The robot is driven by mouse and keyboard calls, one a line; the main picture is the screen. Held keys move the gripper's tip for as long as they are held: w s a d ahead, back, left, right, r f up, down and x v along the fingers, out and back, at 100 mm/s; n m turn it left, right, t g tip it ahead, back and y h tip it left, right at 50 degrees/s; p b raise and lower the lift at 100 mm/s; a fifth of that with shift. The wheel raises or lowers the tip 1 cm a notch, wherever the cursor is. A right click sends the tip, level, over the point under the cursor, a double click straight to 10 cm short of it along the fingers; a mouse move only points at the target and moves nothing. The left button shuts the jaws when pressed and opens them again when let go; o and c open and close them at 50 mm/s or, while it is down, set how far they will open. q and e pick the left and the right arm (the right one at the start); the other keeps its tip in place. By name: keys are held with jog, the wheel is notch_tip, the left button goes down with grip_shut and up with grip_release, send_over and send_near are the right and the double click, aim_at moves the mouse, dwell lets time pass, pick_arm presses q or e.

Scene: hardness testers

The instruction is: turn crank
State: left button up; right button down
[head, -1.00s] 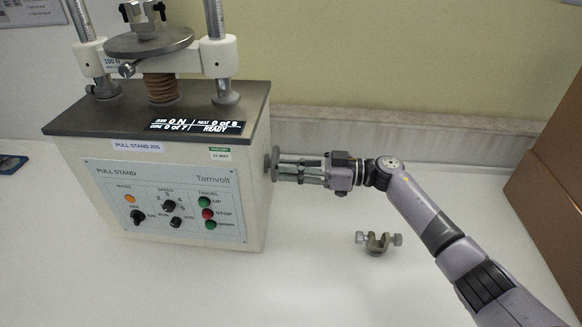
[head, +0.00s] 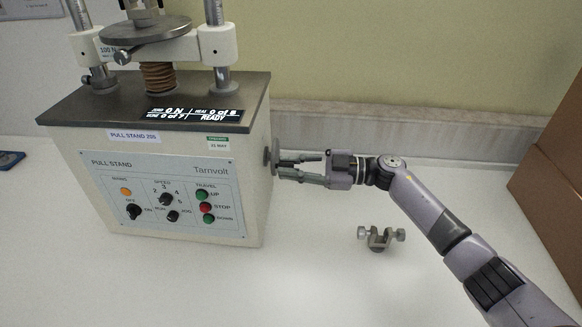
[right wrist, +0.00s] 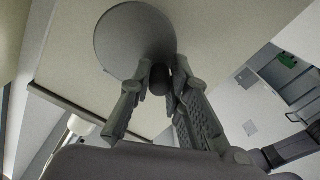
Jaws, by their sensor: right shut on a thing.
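The pull stand (head: 165,195) is a white machine with a dark top and a front control panel. Its crank (head: 271,157) is a small grey disc on the right side wall. In the right wrist view the round crank disc (right wrist: 130,38) faces me with a dark handle knob (right wrist: 160,80) standing out from it. My right gripper (head: 302,166) reaches in from the right. Its fingers (right wrist: 158,92) are shut on the knob, one on each side. The fingers hide part of the knob in the head view. My left gripper is out of view.
A small metal clamp with two side screws (head: 380,237) lies on the white bench below my right arm. A brown box (head: 550,170) stands at the right edge. The bench in front of the stand is clear. The display (head: 193,114) reads READY.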

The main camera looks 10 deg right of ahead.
jog(key=c, duration=1.5)
grip_release()
jog(key=shift+d, duration=0.15)
jog(key=d, duration=0.4)
jog(key=s+d, duration=0.1)
jog(key=d, duration=0.2)
jog(key=s+d, duration=0.1)
jog(key=d, duration=0.3)
jog(key=shift+s+d, duration=0.15)
jog(key=shift+d, duration=0.15)
